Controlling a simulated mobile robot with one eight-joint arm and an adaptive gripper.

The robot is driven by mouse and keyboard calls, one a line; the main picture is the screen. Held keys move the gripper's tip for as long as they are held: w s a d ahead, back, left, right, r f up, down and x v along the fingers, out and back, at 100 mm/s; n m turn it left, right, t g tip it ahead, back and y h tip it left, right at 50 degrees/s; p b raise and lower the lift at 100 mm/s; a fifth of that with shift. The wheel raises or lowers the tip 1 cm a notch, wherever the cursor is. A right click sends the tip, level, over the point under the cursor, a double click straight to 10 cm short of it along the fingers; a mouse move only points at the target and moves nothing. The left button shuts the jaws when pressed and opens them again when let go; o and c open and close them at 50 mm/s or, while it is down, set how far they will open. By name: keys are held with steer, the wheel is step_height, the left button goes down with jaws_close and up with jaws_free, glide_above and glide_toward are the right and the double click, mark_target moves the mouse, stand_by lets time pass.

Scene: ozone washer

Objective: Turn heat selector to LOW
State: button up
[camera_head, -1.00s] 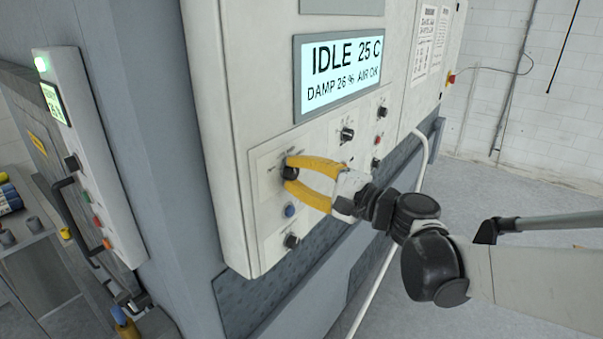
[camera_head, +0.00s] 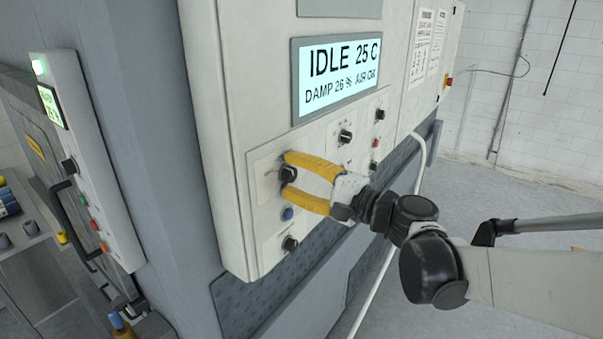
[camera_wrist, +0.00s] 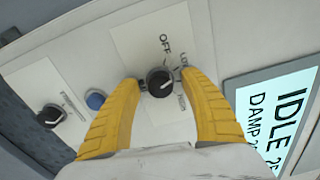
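The heat selector is a round black knob (camera_wrist: 160,83) on a pale plate; it also shows in the head view (camera_head: 288,173). Around it are printed OFF at the top, a partly covered label that looks like LOW at the upper right, and another at the lower right. A pale mark on the knob points roughly right; I cannot tell its exact setting. My gripper (camera_wrist: 161,78) has yellow fingers spread on either side of the knob, and in the head view my gripper (camera_head: 286,175) straddles it. Small gaps seem to remain between the fingertips and the knob.
A blue button (camera_wrist: 95,100) and another black knob (camera_wrist: 50,116) lie left of my left finger in the wrist view. The display (camera_head: 337,76) reads IDLE 25 C. Further knobs (camera_head: 345,136) stand to the right. A white pipe (camera_head: 419,165) runs down beside the cabinet.

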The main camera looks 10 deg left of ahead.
steer(key=v, duration=1.2)
